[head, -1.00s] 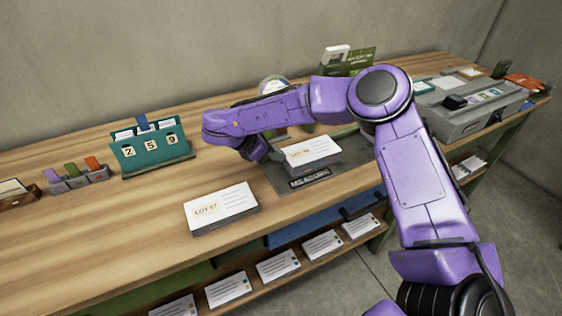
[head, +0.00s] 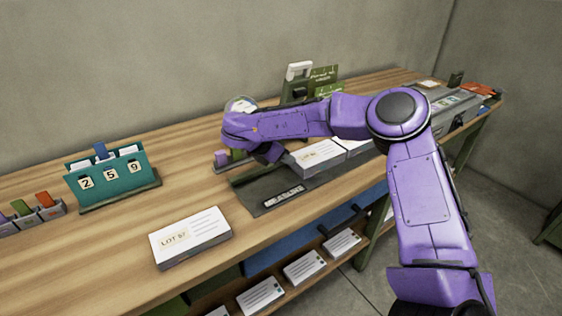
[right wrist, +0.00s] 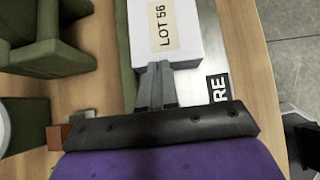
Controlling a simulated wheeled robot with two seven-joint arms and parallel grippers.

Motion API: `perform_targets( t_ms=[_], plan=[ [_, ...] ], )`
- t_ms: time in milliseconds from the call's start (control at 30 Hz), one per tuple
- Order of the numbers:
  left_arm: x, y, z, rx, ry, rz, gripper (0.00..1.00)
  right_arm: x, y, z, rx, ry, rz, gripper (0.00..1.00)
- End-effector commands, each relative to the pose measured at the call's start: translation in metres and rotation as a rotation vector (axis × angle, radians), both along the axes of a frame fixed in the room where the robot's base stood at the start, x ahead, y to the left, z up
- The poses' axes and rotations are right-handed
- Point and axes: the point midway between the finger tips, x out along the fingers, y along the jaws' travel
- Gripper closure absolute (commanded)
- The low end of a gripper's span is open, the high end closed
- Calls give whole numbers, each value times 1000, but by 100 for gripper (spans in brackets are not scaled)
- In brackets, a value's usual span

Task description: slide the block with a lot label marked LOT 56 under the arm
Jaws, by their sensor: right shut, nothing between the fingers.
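The block marked LOT 56 (right wrist: 163,28) is a white stack with a tan lot label; in the head view it (head: 318,155) lies on the dark grey base plate (head: 253,193). My right gripper (right wrist: 157,72) is shut and empty, its fingertips at the block's near edge, seemingly touching it. In the head view the right gripper (head: 268,153) is at the block's left end, partly hidden by my forearm. A green machine (head: 296,93) stands behind the plate; green parts (right wrist: 55,45) show beside the block in the wrist view. Its arm over the plate is not clearly visible. My left gripper is out of view.
A similar block marked LOT 57 (head: 190,238) lies at the bench's front edge. Another white stack (head: 355,144) is just right of the LOT 56 block. A teal number holder (head: 112,178) stands left. A grey case (head: 448,112) is at the right.

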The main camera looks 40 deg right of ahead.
Motion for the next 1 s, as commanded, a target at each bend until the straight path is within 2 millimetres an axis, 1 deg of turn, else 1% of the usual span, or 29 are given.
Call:
perform_targets(
  t_ms=[167,267,367,433,500,700,833,1000],
  plan=[
    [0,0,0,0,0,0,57,0,0,-1,0,3,-1,100],
    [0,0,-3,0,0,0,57,0,7,-2,-1,2,-1,100],
    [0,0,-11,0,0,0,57,0,24,-4,-2,1,1,100],
    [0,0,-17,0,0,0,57,0,42,-4,-3,1,-1,100],
    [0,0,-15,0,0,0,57,2,56,17,-4,-5,-3,100],
    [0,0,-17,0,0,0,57,5,91,53,-3,-4,-4,100],
    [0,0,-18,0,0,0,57,5,104,67,-2,-3,-6,100],
    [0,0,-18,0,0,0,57,5,109,71,-1,0,-6,100]
  ],
)
